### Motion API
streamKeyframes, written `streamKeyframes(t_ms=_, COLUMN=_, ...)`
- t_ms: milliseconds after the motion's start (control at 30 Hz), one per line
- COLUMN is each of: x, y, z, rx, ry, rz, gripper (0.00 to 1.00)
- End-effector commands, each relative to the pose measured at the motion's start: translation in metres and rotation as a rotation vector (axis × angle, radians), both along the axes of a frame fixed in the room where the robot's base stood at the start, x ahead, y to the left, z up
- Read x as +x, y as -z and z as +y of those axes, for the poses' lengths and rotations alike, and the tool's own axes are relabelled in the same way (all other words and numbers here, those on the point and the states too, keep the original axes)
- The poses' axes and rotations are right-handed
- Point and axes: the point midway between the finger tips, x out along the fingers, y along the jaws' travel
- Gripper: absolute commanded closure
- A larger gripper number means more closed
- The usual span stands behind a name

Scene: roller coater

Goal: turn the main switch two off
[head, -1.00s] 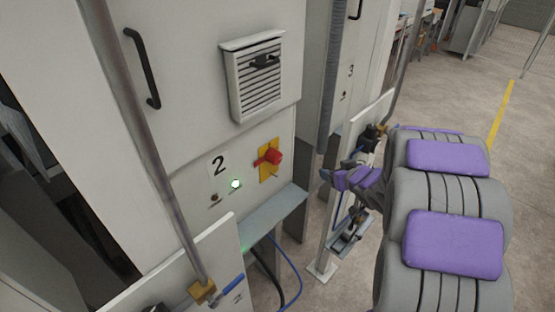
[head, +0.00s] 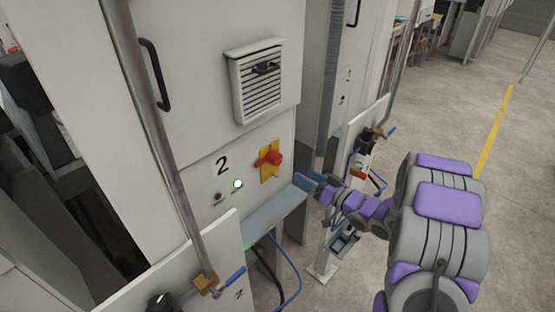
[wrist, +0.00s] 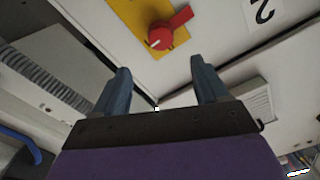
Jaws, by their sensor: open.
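The main switch two is a red rotary handle (head: 268,158) on a yellow plate (head: 266,174), on the white cabinet panel right of the label "2" (head: 222,166). It also shows at the top of the wrist view as a red handle (wrist: 162,36) on its yellow plate (wrist: 134,12). My gripper (head: 303,178) is to the right of the switch and a little lower, apart from it. In the wrist view my gripper (wrist: 158,75) has its two fingers spread with nothing between them, and the switch is beyond the fingertips.
A vertical pipe (head: 160,140) with a blue-handled valve (head: 228,278) stands in front at left. A vent box (head: 257,80) is above. Open floor (head: 450,110) lies at right.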

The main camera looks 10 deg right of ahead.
Motion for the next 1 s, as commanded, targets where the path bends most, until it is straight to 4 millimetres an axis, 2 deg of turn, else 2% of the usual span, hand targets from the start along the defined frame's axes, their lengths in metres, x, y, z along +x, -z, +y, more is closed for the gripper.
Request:
streamKeyframes(t_ms=600, x=0.083, y=0.001, z=0.062, rx=-0.001, ry=-0.001, rz=-0.001, gripper=0.27)
streamKeyframes(t_ms=800, x=0.101, y=0.0, z=0.073, rx=0.001, ry=0.0, rz=-0.002, gripper=0.27)
streamKeyframes(t_ms=1000, x=0.106, y=-0.001, z=0.077, rx=0.0, ry=0.002, rz=-0.002, gripper=0.27)
